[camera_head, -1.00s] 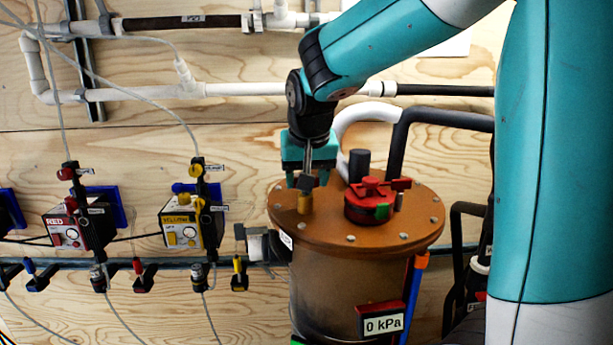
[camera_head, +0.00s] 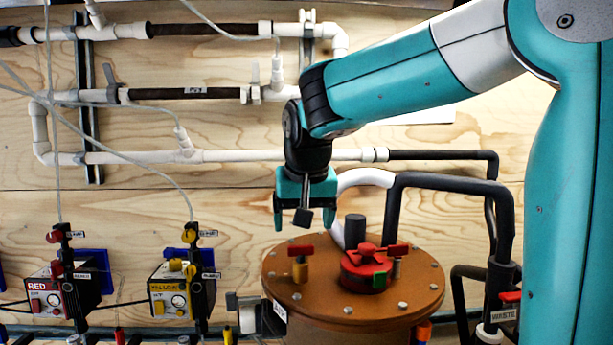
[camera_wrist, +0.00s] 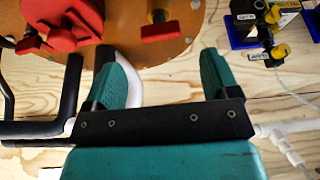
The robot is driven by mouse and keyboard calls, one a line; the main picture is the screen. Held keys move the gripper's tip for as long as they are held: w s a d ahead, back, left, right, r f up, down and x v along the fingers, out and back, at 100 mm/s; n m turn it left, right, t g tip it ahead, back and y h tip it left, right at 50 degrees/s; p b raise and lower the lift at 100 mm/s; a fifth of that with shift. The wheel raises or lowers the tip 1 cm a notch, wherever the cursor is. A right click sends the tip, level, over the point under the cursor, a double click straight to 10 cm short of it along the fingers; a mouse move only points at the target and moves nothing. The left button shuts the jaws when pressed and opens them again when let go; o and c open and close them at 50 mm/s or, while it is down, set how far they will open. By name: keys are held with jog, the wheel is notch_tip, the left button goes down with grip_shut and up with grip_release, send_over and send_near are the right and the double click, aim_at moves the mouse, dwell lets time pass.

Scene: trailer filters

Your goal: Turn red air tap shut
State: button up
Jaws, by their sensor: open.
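A tap with a red bar handle (camera_head: 300,249) on a brass body stands at the left of the brown tank lid (camera_head: 325,305). Its handle lies roughly level across the picture, and it also shows in the wrist view (camera_wrist: 160,31). My gripper (camera_head: 304,222) is open and empty above this tap, clear of it. Another red-handled tap (camera_head: 397,250) stands on the lid to the right. A red handle (camera_head: 119,336) on the wall rail is cut by the lower picture edge. No label shows which of these is the air tap.
A round red cap (camera_head: 365,272) sits on the lid between the two taps. A black post (camera_head: 355,230) and thick black pipes (camera_head: 450,182) stand behind and to the right. The RED pump (camera_head: 50,297) and YELLOW pump (camera_head: 172,298) hang at left.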

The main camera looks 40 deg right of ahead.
jog(key=p+v, duration=0.1)
jog(key=v, duration=1)
jog(key=shift+r, duration=0.1)
jog(key=s+a+f+n+g+y, duration=0.1)
jog(key=s+a+f+n+y, duration=0.15)
jog(key=a+f+n, duration=0.35)
jog(key=s+a+f+n+y, duration=0.1)
jog(key=s+a+f+n, duration=0.3)
jog(key=f, duration=0.5)
jog(key=s+a+f+n+g+y+b, duration=0.1)
jog(key=s+a+f+n+g+y, duration=0.2)
jog(key=s+a+f, duration=0.3)
jog(key=s+a, duration=0.2)
jog(key=s, duration=0.1)
jog(key=shift+f, duration=0.25)
jog(key=shift+s+a, duration=0.1)
jog(key=shift+s, duration=0.05)
